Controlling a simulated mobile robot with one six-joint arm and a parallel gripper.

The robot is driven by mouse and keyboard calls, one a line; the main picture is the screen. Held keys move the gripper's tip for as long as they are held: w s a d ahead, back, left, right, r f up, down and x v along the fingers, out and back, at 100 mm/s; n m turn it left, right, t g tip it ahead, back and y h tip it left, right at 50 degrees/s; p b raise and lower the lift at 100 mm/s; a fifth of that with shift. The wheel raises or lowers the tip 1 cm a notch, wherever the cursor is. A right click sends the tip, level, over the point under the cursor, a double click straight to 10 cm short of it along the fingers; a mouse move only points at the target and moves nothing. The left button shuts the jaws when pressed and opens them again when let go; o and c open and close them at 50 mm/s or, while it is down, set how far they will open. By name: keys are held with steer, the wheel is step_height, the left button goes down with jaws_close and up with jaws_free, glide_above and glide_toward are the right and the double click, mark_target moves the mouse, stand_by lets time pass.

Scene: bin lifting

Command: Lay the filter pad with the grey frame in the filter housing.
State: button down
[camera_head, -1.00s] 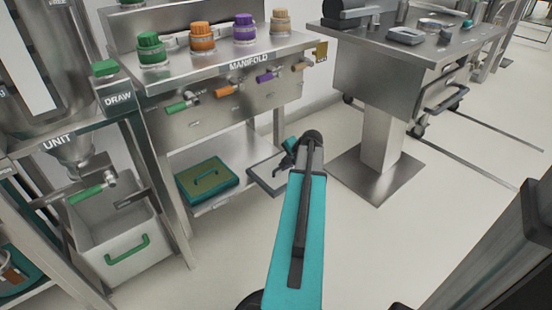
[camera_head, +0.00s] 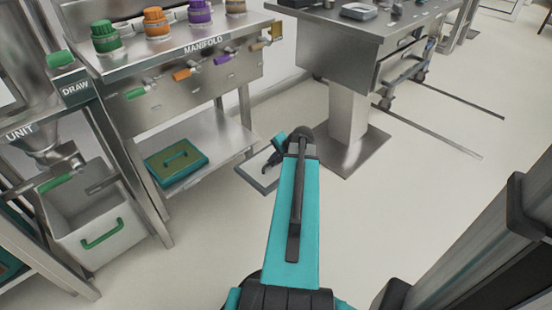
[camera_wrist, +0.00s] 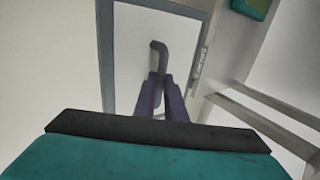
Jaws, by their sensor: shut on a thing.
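The filter pad with the grey frame (camera_head: 254,167) hangs off the floor beside the manifold's lower shelf, partly hidden by my arm. In the wrist view the pad (camera_wrist: 130,65) has a pale face, a grey border and a dark bent handle (camera_wrist: 159,55). My gripper (camera_head: 274,161) is at the pad's handle. In the wrist view its two dark fingers (camera_wrist: 163,90) are closed around the handle. I cannot identify the filter housing in these frames.
A teal-framed pad (camera_head: 177,163) lies on the lower shelf (camera_head: 215,150) of the manifold bench. A grey bin (camera_head: 122,230) with a green handle stands at the left. A pedestal table (camera_head: 340,40) stands behind. Open floor (camera_head: 420,180) lies to the right.

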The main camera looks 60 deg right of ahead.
mark_target(275, 169)
steer(key=shift+r, duration=0.2)
stand_by(0.5)
step_height(275, 169, up, 7)
steer(key=p, duration=0.6)
stand_by(1.3)
steer(key=shift+r, duration=0.1)
stand_by(0.5)
